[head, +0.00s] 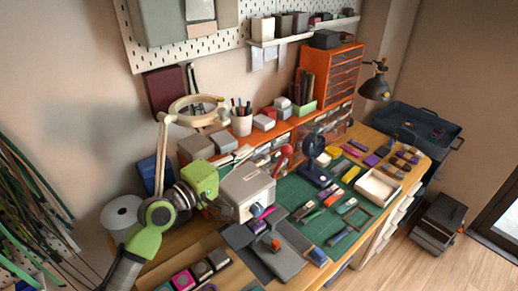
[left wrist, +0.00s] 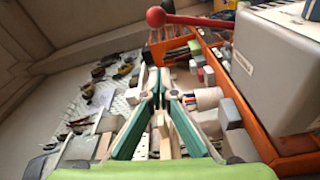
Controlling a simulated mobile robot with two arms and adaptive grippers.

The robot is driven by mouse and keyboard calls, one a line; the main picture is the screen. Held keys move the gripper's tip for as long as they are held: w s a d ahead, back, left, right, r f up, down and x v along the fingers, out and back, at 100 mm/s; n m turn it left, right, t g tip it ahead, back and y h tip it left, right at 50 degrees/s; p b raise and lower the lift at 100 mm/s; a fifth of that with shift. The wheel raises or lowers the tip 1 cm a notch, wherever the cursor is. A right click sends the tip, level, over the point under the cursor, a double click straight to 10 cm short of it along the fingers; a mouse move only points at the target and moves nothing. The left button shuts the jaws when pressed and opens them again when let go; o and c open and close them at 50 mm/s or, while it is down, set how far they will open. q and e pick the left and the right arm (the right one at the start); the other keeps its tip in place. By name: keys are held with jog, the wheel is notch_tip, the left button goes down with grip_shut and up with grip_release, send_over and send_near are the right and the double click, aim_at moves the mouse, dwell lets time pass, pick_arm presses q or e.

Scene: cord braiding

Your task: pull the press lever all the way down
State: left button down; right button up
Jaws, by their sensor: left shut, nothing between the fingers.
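The press is a pale grey box (head: 248,190) on the bench, left of the green mat. Its lever ends in a red ball (head: 286,150), raised above the box at its back right. In the left wrist view the grey box (left wrist: 275,65) fills the upper right. There the red ball (left wrist: 156,17) and its rod (left wrist: 205,21) show above the fingertips, apart from them in the picture. My left gripper (head: 238,157) is behind and left of the box. Its teal fingers (left wrist: 160,78) are shut and empty. My right gripper is not in view.
A ring lamp (head: 196,106), a pen cup (head: 241,121) and orange drawers (head: 328,75) stand behind the press. Small blocks crowd the green mat (head: 295,190) at right. A grey plate (head: 275,258) lies in front. The air above the box looks clear.

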pick_arm(q)
jog(key=p+x, duration=0.1)
jog(key=x, duration=0.4)
jog(key=p, duration=0.3)
send_over(279, 166)
jog(key=a, duration=0.2)
jog(key=shift+s+d+f, duration=0.2)
jog(key=shift+s+f, duration=0.05)
jog(key=shift+f, duration=0.05)
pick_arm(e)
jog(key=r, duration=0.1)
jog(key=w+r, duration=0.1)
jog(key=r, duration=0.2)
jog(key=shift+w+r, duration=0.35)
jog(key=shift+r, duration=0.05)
pick_arm(q)
jog(key=shift+w, duration=0.15)
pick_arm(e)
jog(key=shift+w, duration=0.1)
pick_arm(q)
jog(key=shift+f, duration=0.1)
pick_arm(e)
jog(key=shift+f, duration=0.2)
